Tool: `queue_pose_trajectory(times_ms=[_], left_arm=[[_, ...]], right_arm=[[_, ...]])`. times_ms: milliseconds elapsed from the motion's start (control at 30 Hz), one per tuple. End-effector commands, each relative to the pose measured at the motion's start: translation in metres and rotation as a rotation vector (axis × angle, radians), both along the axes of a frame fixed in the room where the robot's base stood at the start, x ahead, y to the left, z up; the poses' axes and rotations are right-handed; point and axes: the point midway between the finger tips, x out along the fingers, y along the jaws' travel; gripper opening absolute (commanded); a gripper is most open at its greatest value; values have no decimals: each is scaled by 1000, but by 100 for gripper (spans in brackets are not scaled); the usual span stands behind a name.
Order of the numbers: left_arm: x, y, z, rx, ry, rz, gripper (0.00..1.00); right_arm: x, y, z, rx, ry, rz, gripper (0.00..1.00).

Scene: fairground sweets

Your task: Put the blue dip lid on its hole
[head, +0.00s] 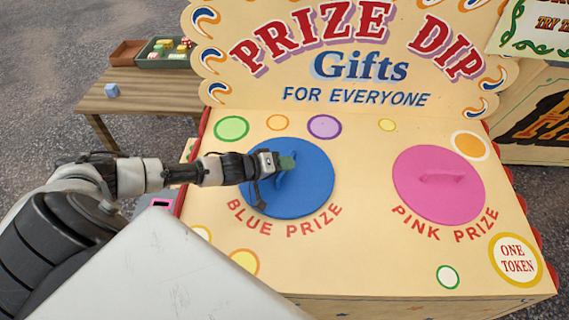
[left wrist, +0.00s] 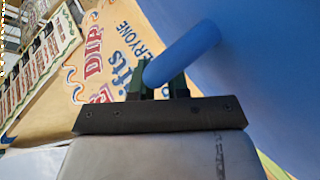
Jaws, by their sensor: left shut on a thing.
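The blue dip lid (head: 312,185) is a round blue disc with a raised handle, over the place marked BLUE PRIZE on the cream counter. My left gripper (head: 284,163) is shut on the lid's handle. In the left wrist view the blue handle (left wrist: 183,53) sits between the finger pads, and the lid's face (left wrist: 270,70) fills the right side. The blue hole is hidden beneath the lid. I cannot tell whether the lid rests flat or is held slightly above the counter. My right gripper is not in view.
A pink lid (head: 415,185) lies at PINK PRIZE on the right of the counter (head: 365,255). The PRIZE DIP sign (head: 350,60) stands upright behind. The counter between the lids is clear.

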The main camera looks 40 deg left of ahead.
Motion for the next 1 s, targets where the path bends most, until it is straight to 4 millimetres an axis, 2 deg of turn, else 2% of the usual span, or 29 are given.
queue_pose_trajectory(times_ms=[733, 767, 800, 933, 1000], left_arm=[[1, 0, -6, -2, -3, -1, 0], [1, 0, -6, -2, -3, -1, 19], [1, 0, -6, -2, -3, -1, 25], [1, 0, -6, -1, -2, 0, 45], [1, 0, -6, -1, -1, -1, 45]], right_arm=[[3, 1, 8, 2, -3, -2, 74], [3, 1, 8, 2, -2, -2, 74], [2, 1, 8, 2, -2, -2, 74], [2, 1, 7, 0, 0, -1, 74], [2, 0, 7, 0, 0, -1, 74]])
